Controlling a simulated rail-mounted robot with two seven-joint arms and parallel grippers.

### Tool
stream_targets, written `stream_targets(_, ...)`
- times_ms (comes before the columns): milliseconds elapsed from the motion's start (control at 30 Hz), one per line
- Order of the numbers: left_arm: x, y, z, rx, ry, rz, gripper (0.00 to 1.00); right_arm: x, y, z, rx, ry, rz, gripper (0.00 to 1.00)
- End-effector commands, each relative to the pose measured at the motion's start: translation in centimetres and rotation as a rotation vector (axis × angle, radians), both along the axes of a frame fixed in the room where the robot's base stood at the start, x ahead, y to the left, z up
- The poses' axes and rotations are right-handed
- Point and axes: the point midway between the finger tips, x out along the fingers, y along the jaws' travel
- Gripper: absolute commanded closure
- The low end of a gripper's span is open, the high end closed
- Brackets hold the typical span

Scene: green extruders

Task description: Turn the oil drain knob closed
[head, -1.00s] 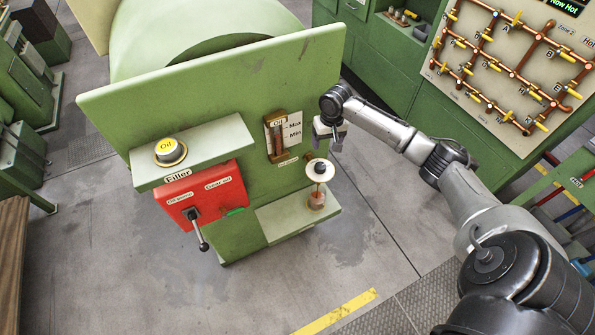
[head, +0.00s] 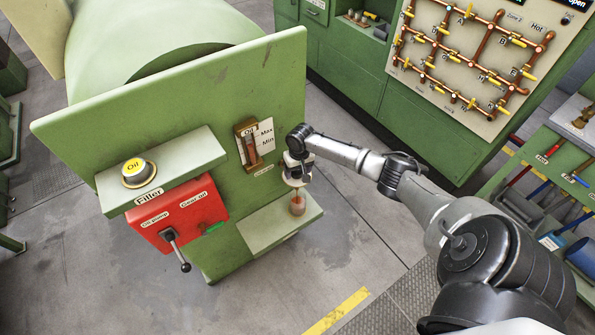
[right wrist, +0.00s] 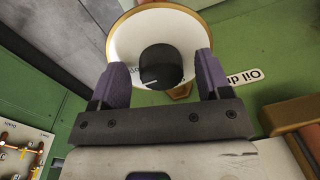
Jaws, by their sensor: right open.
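My right gripper (right wrist: 161,72) is open, with one purple-padded finger on each side of the knob. In the head view my right gripper (head: 298,168) is at the green panel, beside the oil gauge (head: 250,145), and hides the knob. The "Oil dr..." label (right wrist: 240,78) shows upside down in the wrist view. My left gripper is not in view.
Below my right gripper, a jar with brownish liquid (head: 298,205) stands on a pale green ledge (head: 265,228). The red filler box (head: 180,213) with its lever is to the left. A pipe valve board (head: 470,55) is at the upper right.

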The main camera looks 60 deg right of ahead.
Motion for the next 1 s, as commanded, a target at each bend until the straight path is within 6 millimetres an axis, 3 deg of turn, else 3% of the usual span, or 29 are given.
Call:
stream_targets(367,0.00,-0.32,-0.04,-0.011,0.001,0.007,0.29,0.02,0.04,-0.31,0.000,0.000,0.001,0.29)
stream_targets(867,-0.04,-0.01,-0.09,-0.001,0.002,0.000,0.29,0.00,0.04,-0.30,0.000,0.000,0.001,0.77)
stream_targets(1000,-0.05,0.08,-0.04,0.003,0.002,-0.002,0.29,0.00,0.03,-0.28,0.000,0.001,0.005,0.78)
